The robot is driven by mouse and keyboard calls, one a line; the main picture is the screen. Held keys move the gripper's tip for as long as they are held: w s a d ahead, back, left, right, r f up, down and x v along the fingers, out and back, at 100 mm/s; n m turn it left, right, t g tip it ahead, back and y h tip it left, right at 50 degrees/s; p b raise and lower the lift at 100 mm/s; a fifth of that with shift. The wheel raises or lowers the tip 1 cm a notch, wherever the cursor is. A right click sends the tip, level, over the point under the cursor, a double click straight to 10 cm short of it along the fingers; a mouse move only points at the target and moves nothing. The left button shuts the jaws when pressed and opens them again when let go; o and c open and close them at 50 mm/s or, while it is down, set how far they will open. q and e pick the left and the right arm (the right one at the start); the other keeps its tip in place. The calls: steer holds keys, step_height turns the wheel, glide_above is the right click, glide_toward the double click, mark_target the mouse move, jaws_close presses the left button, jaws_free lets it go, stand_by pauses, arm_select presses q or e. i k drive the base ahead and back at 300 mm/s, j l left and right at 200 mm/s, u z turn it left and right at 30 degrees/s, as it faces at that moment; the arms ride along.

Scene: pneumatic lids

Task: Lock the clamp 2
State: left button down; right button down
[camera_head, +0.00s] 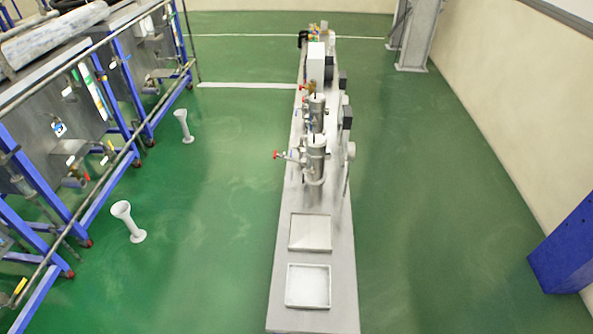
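A long narrow metal bench (341,258) runs away from me down the middle of the floor. Two upright metal cylinder units stand on it, the nearer one (315,158) in front of the farther one (317,108). A red-tipped handle (277,154) sticks out to the left of the nearer unit. A smaller red part (301,87) shows farther back. I cannot tell which part is clamp 2, nor whether any clamp is locked. Neither of my grippers is in view.
Two square trays, a nearer one (289,287) and a farther one (291,233), lie on the bench's near end. Blue-framed racks (112,103) stand at left, with white flared stands (128,222) beside them. A blue block (565,250) stands at right.

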mark_target(283, 157)
steer(key=i+j+z, duration=0.1)
steer(key=j, duration=0.4)
steer(key=i+j+z, duration=0.1)
steer(key=i+j, duration=0.2)
steer(key=j, duration=0.15)
steer(key=i+j+z, duration=0.1)
steer(key=j, duration=0.45)
steer(key=i+j+z, duration=0.1)
steer(key=i+j, duration=0.15)
steer(key=j, duration=0.25)
steer(key=i+j+z, duration=0.15)
steer(key=j, duration=0.35)
steer(key=i+j+z, duration=0.1)
steer(key=j, duration=0.45)
steer(key=j+z, duration=0.1)
steer(key=j, duration=0.45)
steer(key=i, duration=0.05)
